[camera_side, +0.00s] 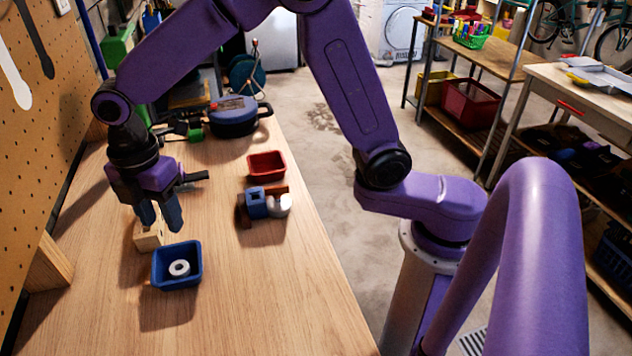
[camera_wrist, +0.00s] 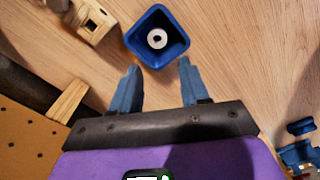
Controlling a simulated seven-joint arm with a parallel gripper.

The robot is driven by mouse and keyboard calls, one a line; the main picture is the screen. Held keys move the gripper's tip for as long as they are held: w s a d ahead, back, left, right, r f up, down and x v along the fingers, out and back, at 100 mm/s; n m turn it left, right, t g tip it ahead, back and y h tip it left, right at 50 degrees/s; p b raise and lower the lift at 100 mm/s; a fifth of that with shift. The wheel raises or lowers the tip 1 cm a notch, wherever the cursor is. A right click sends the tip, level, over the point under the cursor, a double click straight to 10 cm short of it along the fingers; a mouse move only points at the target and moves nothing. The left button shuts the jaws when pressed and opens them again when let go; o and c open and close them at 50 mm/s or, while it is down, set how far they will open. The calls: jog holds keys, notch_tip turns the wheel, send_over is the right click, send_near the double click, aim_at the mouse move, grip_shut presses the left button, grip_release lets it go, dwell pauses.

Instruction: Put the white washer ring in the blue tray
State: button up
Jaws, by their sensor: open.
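The white washer ring (camera_side: 180,268) lies inside the blue tray (camera_side: 162,281), on its floor. In the wrist view the ring (camera_wrist: 157,39) shows near the middle of the tray (camera_wrist: 178,58), with its hole facing up. My gripper (camera_side: 165,222) is above the bench, just behind the tray in the side view. In the wrist view my gripper (camera_wrist: 158,85) has its two blue fingers apart, with nothing between them. The tray lies beyond the fingertips.
A pale wooden block (camera_side: 149,237) with holes stands close beside my gripper. A red tray (camera_side: 266,165) and a blue block (camera_side: 256,203) beside a round metal piece (camera_side: 280,205) sit to the right. A blue pot (camera_side: 233,117) stands farther back. The front bench is clear.

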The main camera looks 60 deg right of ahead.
jog(key=s+d+m, duration=0.4)
jog(key=s+d, duration=0.6)
jog(key=s, duration=0.2)
jog(key=s+d+r+m, duration=0.1)
jog(key=s+d+m, duration=0.3)
jog(key=s+d, duration=0.6)
jog(key=s, duration=0.3)
jog(key=shift+s, duration=0.15)
